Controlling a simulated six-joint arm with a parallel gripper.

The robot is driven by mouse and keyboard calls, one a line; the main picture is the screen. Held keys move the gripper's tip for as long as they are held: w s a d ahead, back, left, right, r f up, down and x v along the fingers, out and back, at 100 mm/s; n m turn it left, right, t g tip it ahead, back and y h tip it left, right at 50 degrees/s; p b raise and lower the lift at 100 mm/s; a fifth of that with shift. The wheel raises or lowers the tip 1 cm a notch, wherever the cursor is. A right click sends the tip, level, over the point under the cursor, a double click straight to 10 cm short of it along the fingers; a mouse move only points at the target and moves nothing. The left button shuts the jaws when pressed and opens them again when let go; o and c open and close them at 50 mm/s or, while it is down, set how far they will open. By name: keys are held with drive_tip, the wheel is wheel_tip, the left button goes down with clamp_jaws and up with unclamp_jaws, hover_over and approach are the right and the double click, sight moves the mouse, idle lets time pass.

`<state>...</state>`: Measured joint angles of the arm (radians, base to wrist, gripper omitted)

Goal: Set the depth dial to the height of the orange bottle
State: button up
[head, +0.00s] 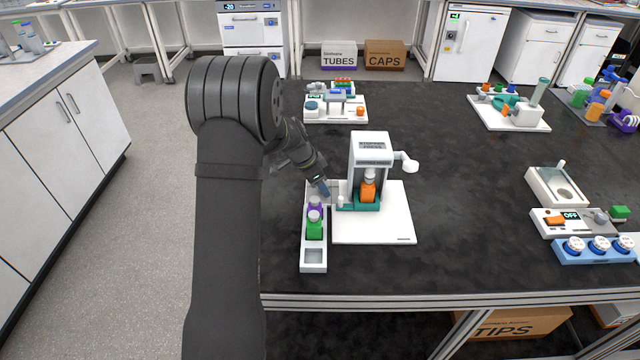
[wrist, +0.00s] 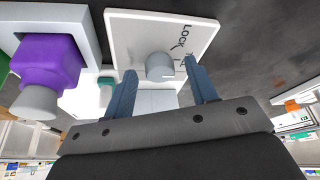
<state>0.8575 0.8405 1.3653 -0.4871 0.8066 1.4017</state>
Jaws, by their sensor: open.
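The orange bottle (head: 368,191) stands upright with a grey cap in a teal holder (head: 357,206) under the white tower (head: 370,150) of a device. My gripper (head: 325,190) is left of the tower, low over the device's left side. In the wrist view my gripper (wrist: 163,88) is open, with blue fingers apart. A round pale knob (wrist: 159,66) on a white plate marked "LOCK" shows between and just beyond the fingertips. I cannot tell whether they touch it. I cannot make out a depth dial by name.
A white rack (head: 313,268) left of the device holds a purple bottle (head: 315,208) and a green bottle (head: 314,230), with an empty front slot. The purple bottle is close to the fingers in the wrist view (wrist: 45,66). A white crank-like arm (head: 406,161) sticks out right of the tower.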

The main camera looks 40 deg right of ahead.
drive_tip(key=v, duration=1.7)
drive_tip(key=x, duration=1.7)
drive_tip(key=shift+f, duration=0.2)
drive_tip(key=shift+r, duration=0.15)
drive_tip(key=shift+s+d+f, duration=0.1)
drive_tip(key=shift+f, duration=0.3)
drive_tip(key=shift+r+n+t, duration=0.3)
drive_tip(key=shift+r+n, duration=0.05)
drive_tip(key=shift+n, duration=0.35)
drive_tip(key=n+t, duration=0.1)
drive_tip(key=n, duration=0.3)
drive_tip(key=shift+s+n+t, duration=0.15)
drive_tip(key=shift+n+t, duration=0.25)
drive_tip(key=shift+s+n+t, duration=0.1)
drive_tip(key=shift+n+t, duration=0.7)
drive_tip(key=shift+n, duration=1.4)
